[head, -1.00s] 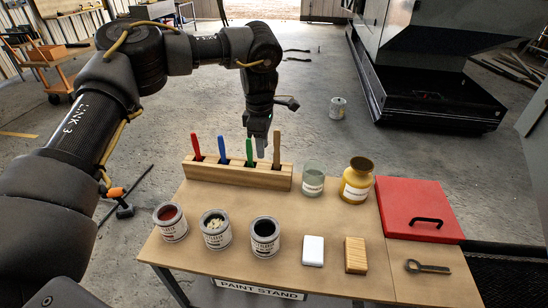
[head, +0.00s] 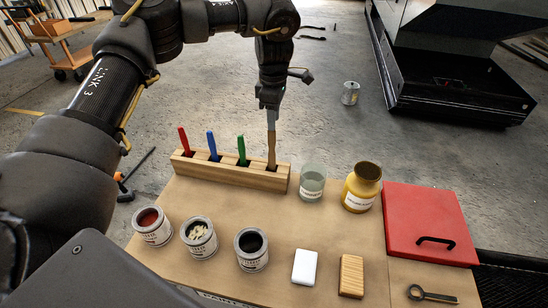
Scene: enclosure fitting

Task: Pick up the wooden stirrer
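The wooden stirrer (head: 271,152) stands upright in the right-hand slot of the wooden rack (head: 225,177) at the back edge of the table. Red (head: 184,142), blue (head: 212,145) and green (head: 241,149) handled tools stand in the other slots. My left gripper (head: 271,122) points down, with its fingers at the top of the stirrer and covering its upper end. I cannot tell whether the fingers are closed on it. My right gripper is not in view.
A glass jar (head: 312,185) and a yellow jar (head: 361,190) stand right of the rack. Several paint cans (head: 252,252), a white block (head: 304,267), a wooden block (head: 351,276), a red lid (head: 430,222) and a dark ring-ended tool (head: 432,295) occupy the table.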

